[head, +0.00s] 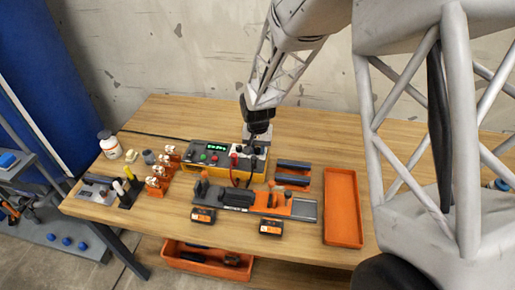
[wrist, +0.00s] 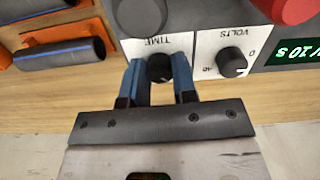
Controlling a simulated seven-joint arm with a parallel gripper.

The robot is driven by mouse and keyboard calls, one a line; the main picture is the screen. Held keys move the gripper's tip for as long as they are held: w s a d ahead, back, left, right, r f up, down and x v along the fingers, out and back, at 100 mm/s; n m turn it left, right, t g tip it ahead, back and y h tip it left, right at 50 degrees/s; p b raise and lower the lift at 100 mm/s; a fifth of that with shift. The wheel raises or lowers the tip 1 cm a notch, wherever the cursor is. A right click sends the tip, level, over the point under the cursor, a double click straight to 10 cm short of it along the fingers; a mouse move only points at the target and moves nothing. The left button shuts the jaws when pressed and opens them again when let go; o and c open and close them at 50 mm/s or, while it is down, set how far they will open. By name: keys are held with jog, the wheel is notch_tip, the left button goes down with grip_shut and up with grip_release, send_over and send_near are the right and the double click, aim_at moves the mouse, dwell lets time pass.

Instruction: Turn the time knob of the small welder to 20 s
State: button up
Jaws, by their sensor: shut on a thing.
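The small welder (head: 200,172) is a yellow box with a grey control panel, standing at the back of the bench. Its time knob (wrist: 158,69) is small and black, beside the printed word TIME, upside down in the wrist view. My gripper (wrist: 159,75) is shut on this knob, with one blue-lined finger on each side. In the head view my gripper (head: 257,142) is over the right end of the panel and hides the knob. The green display (head: 217,147) is lit; in the wrist view the display (wrist: 296,52) is cut off and seems to read 10 s.
The volts knob (wrist: 232,62) is close beside the held knob. A larger black round part (wrist: 140,14) and a red part (wrist: 285,8) also stand on the panel.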

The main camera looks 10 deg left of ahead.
aim_at(257, 149)
jog(key=m, duration=0.4)
jog(key=shift+m, duration=0.3)
jog(key=m, duration=0.2)
jog(key=shift+m, duration=0.4)
jog(key=m, duration=0.6)
jog(key=shift+m, duration=0.4)
jog(key=shift+r, duration=0.1)
jog(key=o, duration=0.9)
jog(key=shift+r, duration=3.85)
